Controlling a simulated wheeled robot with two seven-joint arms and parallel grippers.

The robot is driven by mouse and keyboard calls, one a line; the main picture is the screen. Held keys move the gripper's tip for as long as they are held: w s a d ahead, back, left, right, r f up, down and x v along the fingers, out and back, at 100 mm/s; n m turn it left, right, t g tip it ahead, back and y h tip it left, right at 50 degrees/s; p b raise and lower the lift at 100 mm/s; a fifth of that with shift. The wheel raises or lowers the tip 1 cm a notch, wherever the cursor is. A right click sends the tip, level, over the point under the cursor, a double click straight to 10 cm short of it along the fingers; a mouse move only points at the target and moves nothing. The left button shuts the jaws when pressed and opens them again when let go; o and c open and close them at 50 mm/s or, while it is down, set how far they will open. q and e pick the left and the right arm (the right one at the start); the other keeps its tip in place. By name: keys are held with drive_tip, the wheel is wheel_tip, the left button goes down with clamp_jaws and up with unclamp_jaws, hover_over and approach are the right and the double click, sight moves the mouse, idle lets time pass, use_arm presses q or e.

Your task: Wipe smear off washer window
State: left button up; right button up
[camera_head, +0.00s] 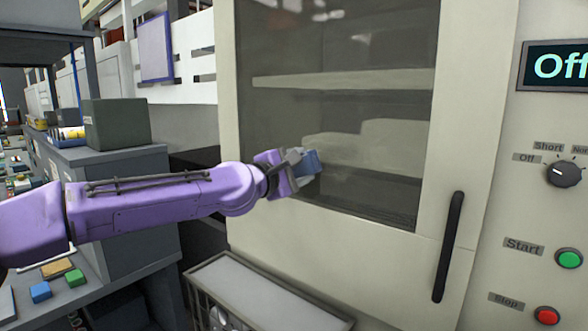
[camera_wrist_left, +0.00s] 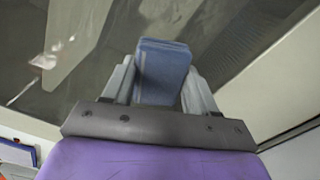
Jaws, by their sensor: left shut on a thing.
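The washer window (camera_head: 345,55) is a dark glass pane in a cream door; it also fills much of the left wrist view (camera_wrist_left: 225,30). My left gripper (camera_head: 297,165) is at the lower left part of the window. It is shut on a blue block-like wiper (camera_head: 308,165), held between the two fingers in the left wrist view (camera_wrist_left: 162,72). The wiper is against or very close to the glass; I cannot tell if it touches. A pale streak and spot (camera_wrist_left: 42,62) show on the glass at the left of the wrist view; I cannot tell smear from reflection. My right gripper is not in view.
A black door handle (camera_head: 448,246) is right of the window. The panel has an "Off" display (camera_head: 560,66), a dial (camera_head: 563,173), a green Start button (camera_head: 568,257) and a red Stop button (camera_head: 547,315). A wire-framed bin (camera_head: 265,290) stands below the door. A grey box (camera_head: 117,124) sits at left.

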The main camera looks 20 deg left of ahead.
use_arm(q)
drive_tip(key=shift+x, duration=0.95)
idle(0.5)
